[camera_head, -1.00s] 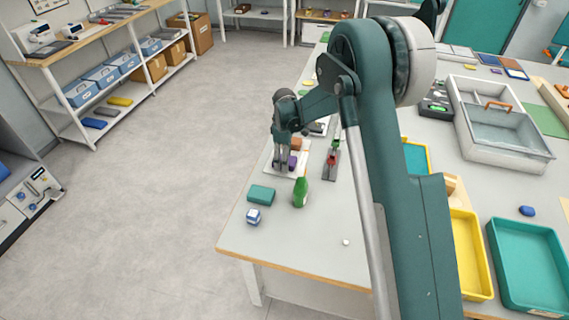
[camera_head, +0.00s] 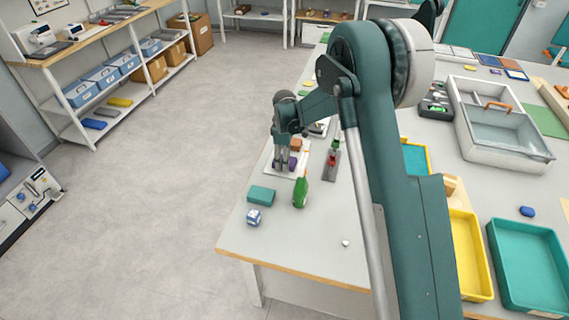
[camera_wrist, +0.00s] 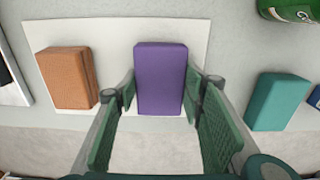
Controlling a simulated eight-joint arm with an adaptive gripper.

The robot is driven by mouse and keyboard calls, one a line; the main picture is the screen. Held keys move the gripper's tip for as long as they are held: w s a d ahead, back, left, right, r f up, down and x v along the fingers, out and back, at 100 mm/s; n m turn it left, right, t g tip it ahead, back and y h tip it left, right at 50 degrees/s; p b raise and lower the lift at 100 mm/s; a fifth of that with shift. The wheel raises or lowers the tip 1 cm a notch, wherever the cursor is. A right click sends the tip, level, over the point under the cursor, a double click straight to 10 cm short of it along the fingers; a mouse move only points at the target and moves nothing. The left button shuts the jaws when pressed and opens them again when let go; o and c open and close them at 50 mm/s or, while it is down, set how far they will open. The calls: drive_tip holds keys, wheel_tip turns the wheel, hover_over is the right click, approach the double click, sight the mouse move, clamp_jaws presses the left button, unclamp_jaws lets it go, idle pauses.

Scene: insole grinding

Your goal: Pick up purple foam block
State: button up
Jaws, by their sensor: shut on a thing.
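The purple foam block (camera_wrist: 160,78) is a plain upright-looking rectangle in the middle of the wrist view, at the edge of a white sheet (camera_wrist: 115,35). My gripper (camera_wrist: 160,92) has one green finger on each side of the block and is shut on it. In the head view my gripper (camera_head: 282,163) points down over the white sheet, and its fingers partly hide the block. I cannot tell whether the block is clear of the sheet.
An orange-brown block (camera_wrist: 67,77) lies left of the purple one, and a teal block (camera_wrist: 278,101) lies to the right. A green bottle (camera_head: 300,193) and a blue-and-white cube (camera_head: 254,217) are nearby. The table's front corner is mostly bare.

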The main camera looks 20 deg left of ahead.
drive_tip(key=shift+r, duration=0.15)
wheel_tip(320, 180, up, 10)
drive_tip(key=shift+f+p, duration=0.15)
drive_tip(key=shift+p, duration=0.25)
